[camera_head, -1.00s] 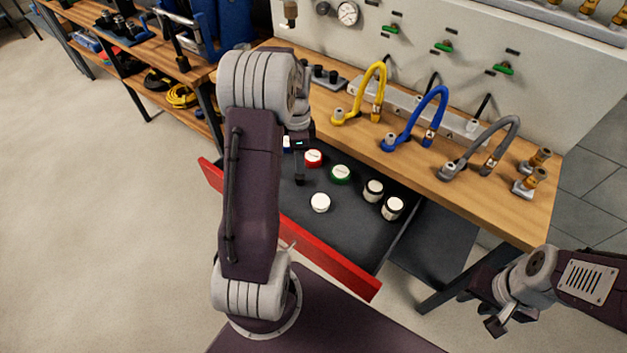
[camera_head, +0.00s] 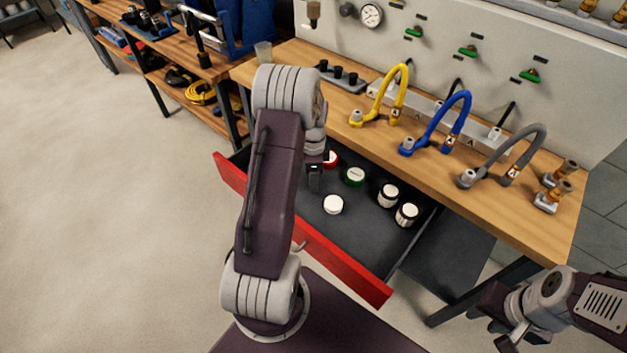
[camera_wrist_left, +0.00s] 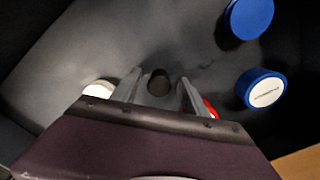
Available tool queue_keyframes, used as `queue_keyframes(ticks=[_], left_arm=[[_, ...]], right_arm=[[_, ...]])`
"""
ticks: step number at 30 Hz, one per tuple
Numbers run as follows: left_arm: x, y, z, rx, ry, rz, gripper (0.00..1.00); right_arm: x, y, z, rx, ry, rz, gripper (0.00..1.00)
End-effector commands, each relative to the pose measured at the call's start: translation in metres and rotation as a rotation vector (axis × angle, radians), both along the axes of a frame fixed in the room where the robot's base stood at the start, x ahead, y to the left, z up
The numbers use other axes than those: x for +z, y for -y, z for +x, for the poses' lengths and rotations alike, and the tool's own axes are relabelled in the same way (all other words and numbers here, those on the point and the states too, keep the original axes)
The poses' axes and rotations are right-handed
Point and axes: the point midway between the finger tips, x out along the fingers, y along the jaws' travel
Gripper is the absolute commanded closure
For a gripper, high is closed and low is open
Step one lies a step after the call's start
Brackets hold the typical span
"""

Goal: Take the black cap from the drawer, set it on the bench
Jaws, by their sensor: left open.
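The drawer (camera_head: 345,262) with a red front is pulled out under the bench (camera_head: 460,155). The black cap (camera_wrist_left: 159,84) shows in the left wrist view, on the dark drawer floor in line with the gap between my left fingers. In the head view my left arm hides it. My left gripper (camera_wrist_left: 160,76) is open over the drawer, one finger to each side of the cap; I cannot tell whether they touch it. In the head view only part of this gripper (camera_head: 315,180) shows. My right gripper (camera_head: 512,336) is at the lower right, away from the drawer, its jaw gap unclear.
The drawer also holds a white cap (camera_head: 333,205), a green cap (camera_head: 355,176), a red cap (camera_head: 331,158), two white-topped jars (camera_head: 388,195) and blue caps (camera_wrist_left: 262,88). Yellow, blue and grey hoses (camera_head: 440,125) stand on the bench. Its front strip is clear.

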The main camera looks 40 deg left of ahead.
Motion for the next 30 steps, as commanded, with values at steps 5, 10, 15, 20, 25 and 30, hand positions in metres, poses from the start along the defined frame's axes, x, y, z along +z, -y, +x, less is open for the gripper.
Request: queue_keyframes(ticks=[5, 10, 15, 20, 25, 30], left_arm=[[0.001, 0.0, 0.0, 0.0, 0.0, 0.0, 0.67], [0.001, 0.0, 0.0, 0.0, 0.0, 0.0, 1.0], [0.001, 0.0, 0.0, 0.0, 0.0, 0.0, 1.0], [0.008, 0.0, 0.0, 0.0, 0.001, 0.001, 1.0], [0.036, -0.001, 0.001, 0.0, 0.004, 0.002, 1.0], [0.06, 0.028, 0.004, -0.006, 0.001, 0.0, 1.0]], right_arm=[[0.0, 0.0, 0.0, 0.0, 0.0, 0.0, 0.66], [0.0, 0.0, 0.0, 0.0, 0.0, 0.0, 0.66], [0.0, 0.0, 0.0, 0.0, 0.0, 0.0, 0.66], [0.003, 0.0, 0.0, 0.0, 0.0, 0.0, 0.66], [0.009, 0.0, 0.0, 0.0, 0.0, 0.0, 0.66], [0.013, 0.0, 0.0, 0.0, 0.0, 0.0, 0.66]])
